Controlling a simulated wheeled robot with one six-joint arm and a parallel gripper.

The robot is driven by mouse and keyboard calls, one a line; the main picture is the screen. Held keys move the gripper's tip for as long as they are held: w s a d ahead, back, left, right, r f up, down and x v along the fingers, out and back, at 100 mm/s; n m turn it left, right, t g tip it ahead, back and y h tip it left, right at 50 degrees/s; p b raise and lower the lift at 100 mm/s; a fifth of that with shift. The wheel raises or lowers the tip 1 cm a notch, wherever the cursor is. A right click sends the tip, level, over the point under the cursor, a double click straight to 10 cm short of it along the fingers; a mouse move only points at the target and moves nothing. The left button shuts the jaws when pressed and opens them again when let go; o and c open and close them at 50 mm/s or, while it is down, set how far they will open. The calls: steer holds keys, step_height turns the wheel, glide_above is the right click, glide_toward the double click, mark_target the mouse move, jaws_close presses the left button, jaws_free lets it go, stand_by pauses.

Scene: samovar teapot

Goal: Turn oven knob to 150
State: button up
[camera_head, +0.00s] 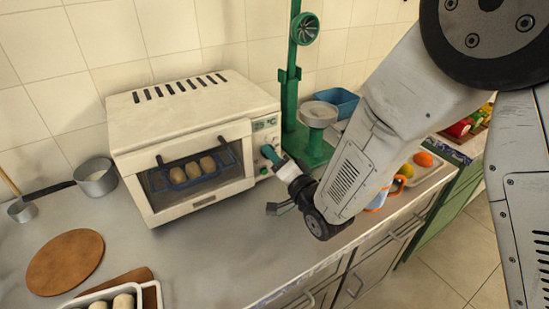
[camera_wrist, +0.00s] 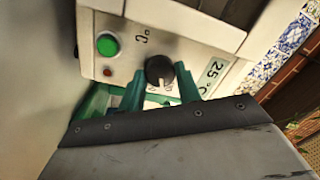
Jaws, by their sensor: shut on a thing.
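The white oven (camera_head: 185,130) stands on the counter against the tiled wall, its control panel on the right side of its front. My gripper (camera_head: 271,155) reaches the panel from the right. In the wrist view its green fingers (camera_wrist: 158,74) are on both sides of the black knob (camera_wrist: 160,68) and shut on it. The knob has a pale pointer mark toward the fingers' side. The display (camera_wrist: 212,72) beside it reads 25 °C. In the head view the fingers cover most of the knob.
A green button (camera_wrist: 106,44) and a small red light (camera_wrist: 108,72) are near the knob. A blue tray (camera_head: 192,168) of buns is behind the oven window. A metal pot (camera_head: 96,178) stands left of the oven.

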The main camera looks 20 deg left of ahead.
steer(key=shift+m, duration=2.2)
steer(key=shift+t, duration=0.3)
steer(key=o, duration=1)
steer(key=shift+d, duration=0.1)
steer(key=shift+c, duration=0.2)
steer(key=shift+s, duration=0.1)
steer(key=v, duration=0.7)
steer(key=shift+s+d, duration=0.2)
steer(key=shift+d, duration=0.1)
